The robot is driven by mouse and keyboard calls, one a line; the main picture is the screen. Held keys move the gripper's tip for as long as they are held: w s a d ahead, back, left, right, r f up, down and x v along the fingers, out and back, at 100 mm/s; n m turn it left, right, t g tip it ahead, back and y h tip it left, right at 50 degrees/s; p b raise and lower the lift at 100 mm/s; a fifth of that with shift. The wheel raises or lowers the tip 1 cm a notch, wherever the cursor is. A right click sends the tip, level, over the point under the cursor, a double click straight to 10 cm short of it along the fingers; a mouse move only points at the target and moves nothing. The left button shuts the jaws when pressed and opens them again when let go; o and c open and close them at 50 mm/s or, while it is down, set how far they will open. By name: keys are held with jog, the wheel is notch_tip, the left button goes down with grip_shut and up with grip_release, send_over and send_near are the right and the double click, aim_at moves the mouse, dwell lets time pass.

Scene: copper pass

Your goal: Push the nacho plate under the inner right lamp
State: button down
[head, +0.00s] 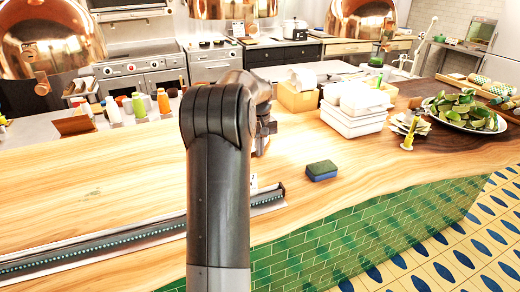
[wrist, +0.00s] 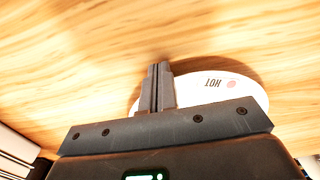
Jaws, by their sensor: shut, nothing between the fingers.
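A white plate (head: 452,119) heaped with green and pale wedge-shaped pieces sits at the right of the wooden counter in the head view; I take it to be the nacho plate. Copper lamps hang along the top: a large left one (head: 45,40), a middle one (head: 222,8) and a right one (head: 360,18). Which is the inner right lamp is unclear. My gripper (wrist: 158,68) is shut and empty over the wood in the wrist view, mostly hidden by my arm in the head view. Beside its fingers lies a white oval (wrist: 240,90) marked "HOT", partly covered by the gripper.
A green and blue sponge (head: 321,170) lies right of my arm. Stacked white containers (head: 355,122) and a cardboard box (head: 297,98) stand behind it. Bottles (head: 138,105) stand at the left. A dark strip (head: 90,246) lies along the front. Bare wood (head: 385,172) lies right of the sponge.

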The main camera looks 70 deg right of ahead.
jog(key=shift+s+a, duration=0.35)
jog(key=shift+s+a+r, duration=0.2)
jog(key=shift+s+a, duration=0.35)
jog(key=shift+s, duration=0.05)
jog(key=shift+s+a+r, duration=0.15)
jog(key=shift+s+a, duration=0.4)
notch_tip(320, 180, up, 9)
jog(key=shift+r, duration=0.15)
jog(key=shift+w, duration=0.15)
